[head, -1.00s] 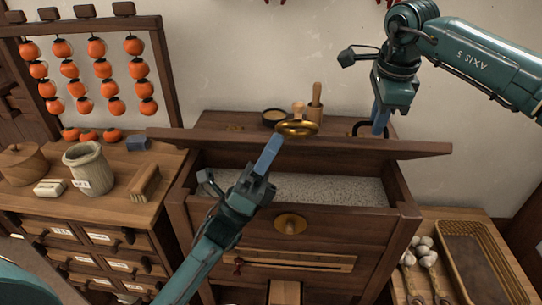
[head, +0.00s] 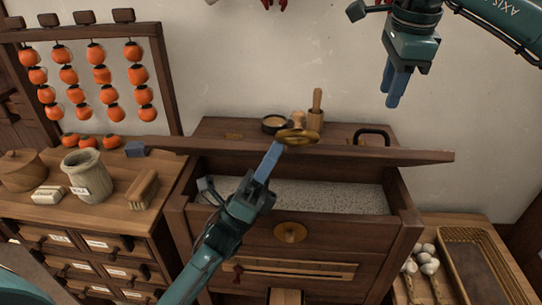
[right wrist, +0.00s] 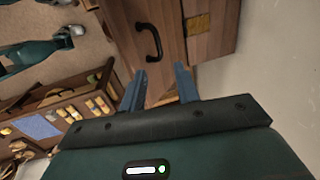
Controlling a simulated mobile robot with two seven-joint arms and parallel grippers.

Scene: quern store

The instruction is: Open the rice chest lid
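The rice chest (head: 290,235) stands in the middle of the head view. Its lid (head: 380,155) is raised, seen nearly edge-on, and pale rice (head: 320,195) shows in the gap below it. A brass plate (head: 298,136) sits at the lid's edge. My left gripper (head: 272,157) has its fingertips at the lid edge by this plate; whether they grip or only touch is unclear. A black handle (head: 372,134) is at the chest's right, also in the right wrist view (right wrist: 150,42). My right gripper (head: 394,88) is open and empty, above and apart from the handle.
A bowl (head: 275,124) and a wooden mortar with pestle (head: 315,112) stand on the chest's back top. A left cabinet holds a jar (head: 87,175) and a brush (head: 142,190). A basket tray (head: 472,265) and garlic (head: 428,260) lie at right. The wall side above is free.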

